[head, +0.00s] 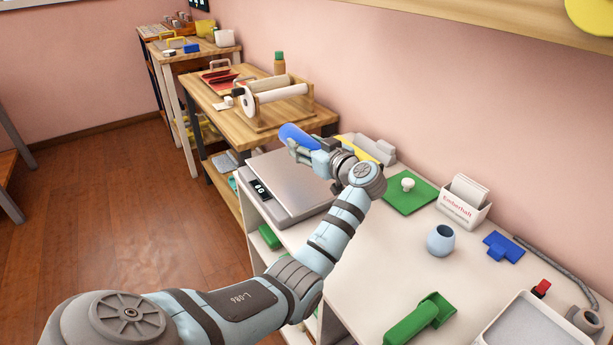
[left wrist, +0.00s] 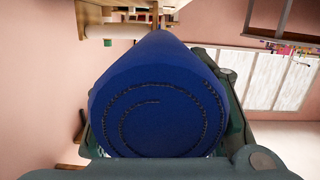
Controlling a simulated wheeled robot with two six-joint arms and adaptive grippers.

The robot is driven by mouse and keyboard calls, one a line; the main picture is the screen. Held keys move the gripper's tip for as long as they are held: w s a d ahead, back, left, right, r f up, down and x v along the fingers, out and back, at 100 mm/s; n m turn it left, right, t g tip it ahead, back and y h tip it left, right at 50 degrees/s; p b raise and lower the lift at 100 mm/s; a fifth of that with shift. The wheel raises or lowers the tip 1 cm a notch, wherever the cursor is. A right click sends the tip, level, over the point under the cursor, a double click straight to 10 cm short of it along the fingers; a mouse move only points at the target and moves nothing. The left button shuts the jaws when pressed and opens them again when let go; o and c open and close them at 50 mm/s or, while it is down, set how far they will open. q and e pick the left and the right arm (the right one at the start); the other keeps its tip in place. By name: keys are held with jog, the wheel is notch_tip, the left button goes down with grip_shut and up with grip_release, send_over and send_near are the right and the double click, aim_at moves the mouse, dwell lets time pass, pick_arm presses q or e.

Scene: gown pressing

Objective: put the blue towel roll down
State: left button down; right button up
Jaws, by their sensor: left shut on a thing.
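The blue towel roll (head: 299,137) is held in my left gripper (head: 308,150), over the far end of the white table near the scale. In the left wrist view the towel roll (left wrist: 160,100) fills the middle, its spiral end facing the camera. The left gripper's fingers (left wrist: 160,130) are shut around it on both sides. I cannot tell from these views how high it is above the surface. My right gripper is not in view.
A silver scale (head: 288,183) is beneath and beside my left arm on the white table (head: 385,255). A wooden table (head: 195,98) with a roller press (head: 272,98) stands beyond. A green board (head: 408,196), card box (head: 463,202), blue-grey vase (head: 441,240) and green scoop (head: 420,318) are to the right.

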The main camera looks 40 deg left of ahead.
aim_at(307, 180)
pick_arm(q)
notch_tip(307, 180, down, 2)
jog(key=shift+f, duration=0.1)
notch_tip(307, 180, down, 5)
jog(key=shift+r+b, duration=0.1)
jog(key=shift+b, duration=0.8)
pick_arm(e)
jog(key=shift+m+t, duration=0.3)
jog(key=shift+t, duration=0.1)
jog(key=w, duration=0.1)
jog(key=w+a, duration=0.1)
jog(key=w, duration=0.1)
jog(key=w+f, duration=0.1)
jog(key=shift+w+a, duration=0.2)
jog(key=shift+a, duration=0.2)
pick_arm(q)
jog(key=c, duration=0.8)
grip_release()
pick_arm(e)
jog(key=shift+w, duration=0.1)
